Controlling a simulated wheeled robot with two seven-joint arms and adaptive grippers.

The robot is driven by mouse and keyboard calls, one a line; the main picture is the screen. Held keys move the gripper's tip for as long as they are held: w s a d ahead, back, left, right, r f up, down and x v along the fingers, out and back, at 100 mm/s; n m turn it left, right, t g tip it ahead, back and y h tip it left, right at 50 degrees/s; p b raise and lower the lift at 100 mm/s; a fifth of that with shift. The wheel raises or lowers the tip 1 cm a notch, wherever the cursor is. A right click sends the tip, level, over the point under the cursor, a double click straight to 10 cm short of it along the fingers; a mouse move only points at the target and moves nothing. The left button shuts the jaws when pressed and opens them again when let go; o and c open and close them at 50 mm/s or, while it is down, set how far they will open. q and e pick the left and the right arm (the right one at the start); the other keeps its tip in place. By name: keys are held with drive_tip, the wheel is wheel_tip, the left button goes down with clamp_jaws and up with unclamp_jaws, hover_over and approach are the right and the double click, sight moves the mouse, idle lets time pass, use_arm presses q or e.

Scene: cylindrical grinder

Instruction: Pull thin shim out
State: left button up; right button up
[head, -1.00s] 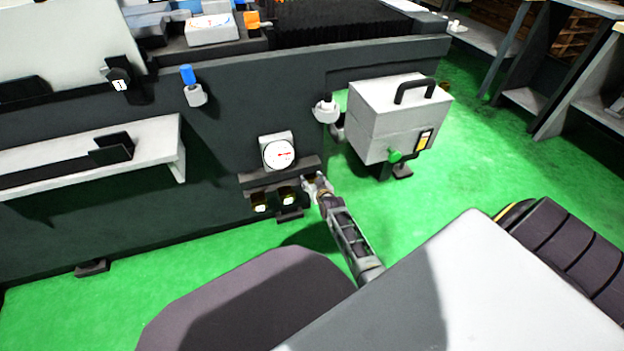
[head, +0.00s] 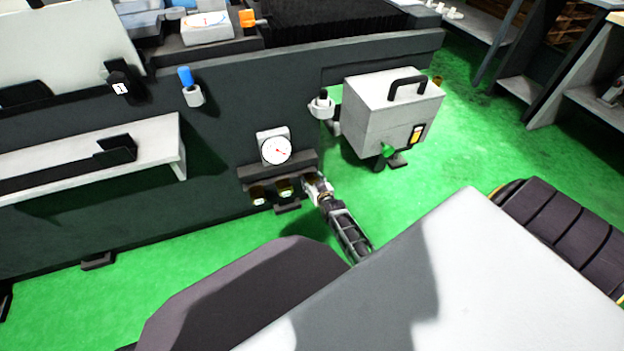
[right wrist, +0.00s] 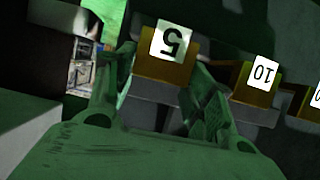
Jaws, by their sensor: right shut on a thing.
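My right gripper (head: 316,184) is at the right end of a small dark rack (head: 252,174) on the front of the machine. In the right wrist view, the gripper's (right wrist: 160,66) two fingers are shut on a yellow-brown block, the shim labelled 5 (right wrist: 166,68), one finger on each side. Its label appears upside down. The shim labelled 10 (right wrist: 260,84) stands beside it, with another labelled shim (right wrist: 317,97) cut off at the edge. In the head view two shims (head: 258,195) (head: 284,188) show left of the gripper, which mostly hides the held one. My left gripper is not in view.
A round dial gauge (head: 276,149) sits above the rack. A grey box with a black handle (head: 386,118) stands to the right. A white shelf (head: 150,142) juts from the machine at left. Green floor (head: 500,150) is open at right.

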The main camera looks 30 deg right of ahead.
drive_tip(key=shift+s+f, duration=0.15)
drive_tip(key=o, duration=1.5)
drive_tip(key=shift+c, duration=0.2)
drive_tip(key=shift+s+r, duration=0.2)
drive_tip(key=v, duration=0.7)
drive_tip(key=shift+a, duration=0.15)
drive_tip(key=shift+s+f, duration=0.1)
drive_tip(key=shift+f, duration=0.05)
